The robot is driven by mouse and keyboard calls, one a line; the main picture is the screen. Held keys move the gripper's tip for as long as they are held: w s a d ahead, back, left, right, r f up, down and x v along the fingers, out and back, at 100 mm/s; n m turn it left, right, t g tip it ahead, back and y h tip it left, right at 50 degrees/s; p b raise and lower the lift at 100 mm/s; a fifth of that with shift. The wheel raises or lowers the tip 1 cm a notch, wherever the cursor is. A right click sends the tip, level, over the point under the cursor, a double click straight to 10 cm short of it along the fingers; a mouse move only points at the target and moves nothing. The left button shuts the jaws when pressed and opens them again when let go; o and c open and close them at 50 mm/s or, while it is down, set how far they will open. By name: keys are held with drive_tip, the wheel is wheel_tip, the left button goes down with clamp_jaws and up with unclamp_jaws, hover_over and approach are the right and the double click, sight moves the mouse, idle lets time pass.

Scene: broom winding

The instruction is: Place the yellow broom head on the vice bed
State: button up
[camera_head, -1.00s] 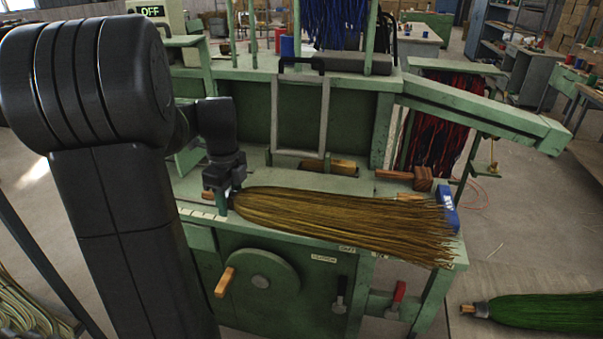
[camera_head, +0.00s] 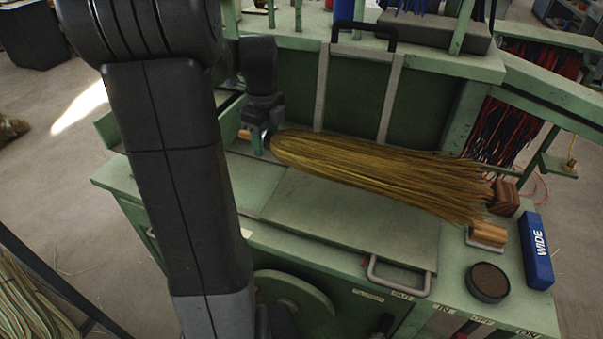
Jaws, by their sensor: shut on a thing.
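The yellow broom head (camera_head: 380,175) lies roughly level, its narrow bound end at the left and its loose bristles fanned out to the right. My gripper (camera_head: 262,143) is shut on its narrow end; the fingertips are partly hidden. The broom head is over the back part of the green machine's bench. Whether it touches the surface below cannot be told. The vice bed is not clearly identifiable; the broom head may cover it. A flat green plate (camera_head: 350,222) with a metal handle (camera_head: 400,277) is in front of the broom head.
At the right of the bench are a wooden block (camera_head: 505,198), a wood-handled tool (camera_head: 487,236), a round dark tin (camera_head: 489,281) and a blue block marked WIDE (camera_head: 537,252). A green upright panel with a metal frame (camera_head: 390,95) stands behind the broom head. The plate's top is clear.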

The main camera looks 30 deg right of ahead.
wheel_tip(320, 180, down, 9)
drive_tip(key=shift+f, duration=0.2)
drive_tip(key=o, duration=1.2)
wheel_tip(320, 180, up, 12)
drive_tip(key=shift+s+d+r, duration=0.1)
drive_tip(key=shift+s, duration=0.05)
